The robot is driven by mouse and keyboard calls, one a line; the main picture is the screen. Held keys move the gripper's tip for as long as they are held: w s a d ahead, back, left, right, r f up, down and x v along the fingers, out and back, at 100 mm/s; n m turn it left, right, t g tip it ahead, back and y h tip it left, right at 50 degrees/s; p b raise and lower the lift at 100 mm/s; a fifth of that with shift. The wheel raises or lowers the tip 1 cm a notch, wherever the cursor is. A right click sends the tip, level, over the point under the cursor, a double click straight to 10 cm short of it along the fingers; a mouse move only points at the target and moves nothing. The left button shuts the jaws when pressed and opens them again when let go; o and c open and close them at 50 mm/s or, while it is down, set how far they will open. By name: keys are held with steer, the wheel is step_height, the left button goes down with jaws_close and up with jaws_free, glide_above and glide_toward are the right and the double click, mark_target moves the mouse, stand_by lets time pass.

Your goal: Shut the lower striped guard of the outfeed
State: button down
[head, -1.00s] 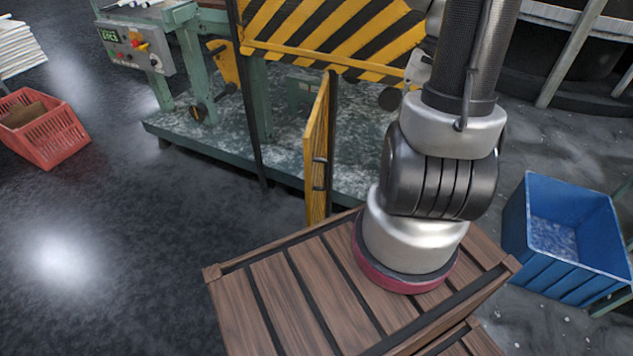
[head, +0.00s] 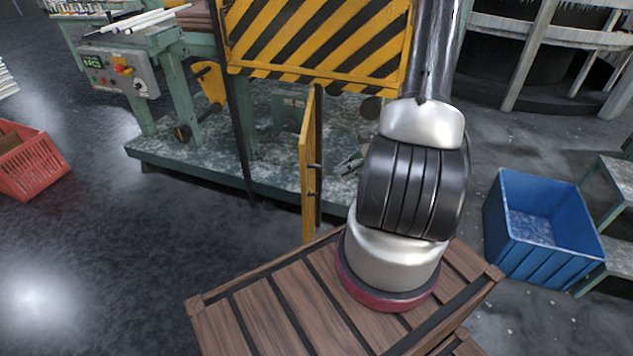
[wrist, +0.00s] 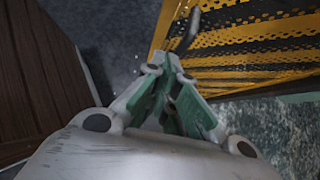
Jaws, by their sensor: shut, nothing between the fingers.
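The lower striped guard (head: 308,165) stands swung open, seen nearly edge-on in the head view, sticking out from the machine toward me. A dark bar handle shows on its right side. In the wrist view the yellow and black perforated guard (wrist: 250,45) fills the upper right, with its grey handle (wrist: 186,32) near its left edge. My gripper (wrist: 172,68) is shut and empty, its fingertips close to the handle's lower end; I cannot tell whether they touch. In the head view my gripper (head: 350,163) shows partly, right of the guard, the rest hidden behind my arm.
The upper striped panel (head: 320,40) hangs down over the green machine bed (head: 215,165). A control box (head: 118,72) stands at left. A red crate (head: 30,165) and a blue bin (head: 540,225) are on the floor. Floor left of the guard is clear.

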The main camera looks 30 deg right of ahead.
mark_target(320, 181)
steer(key=w+a+f, duration=0.1)
steer(key=a, duration=0.1)
steer(key=w+a+f, duration=0.3)
steer(key=a, duration=0.1)
steer(key=shift+w+f, duration=0.25)
steer(key=shift+w+a, duration=0.25)
steer(key=shift+a, duration=0.15)
steer(key=shift+a, duration=0.1)
